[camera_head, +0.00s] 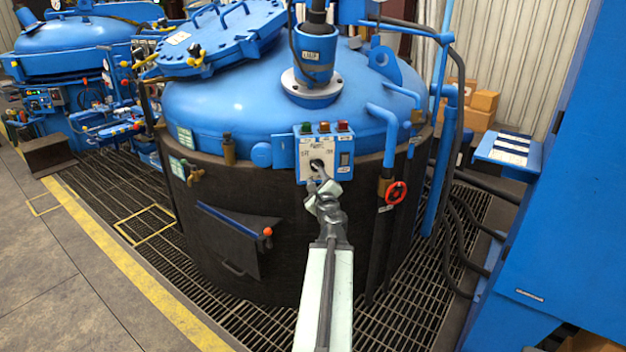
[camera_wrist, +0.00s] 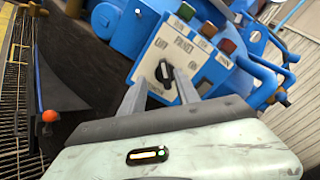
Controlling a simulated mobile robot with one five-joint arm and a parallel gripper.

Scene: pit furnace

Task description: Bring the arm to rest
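My gripper (camera_head: 322,186) is at the front of the white-faced control box (camera_head: 311,145) on the blue and black furnace. In the wrist view, my gripper's (camera_wrist: 160,84) two fingers are apart, one on each side of the black rotary knob (camera_wrist: 163,71). Gaps show between the fingers and the knob, so the fingers do not appear shut on it. Whether either fingertip touches the panel cannot be told. The arm reaches forward and up from the bottom of the head view.
A red valve wheel (camera_head: 396,192) is right of the box. A black flap with an orange-tipped lever (camera_head: 267,231) is lower left. A blue cabinet (camera_head: 570,200) stands close at right. Grating (camera_head: 410,300) surrounds the furnace; open floor (camera_head: 60,280) lies left beyond a yellow line.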

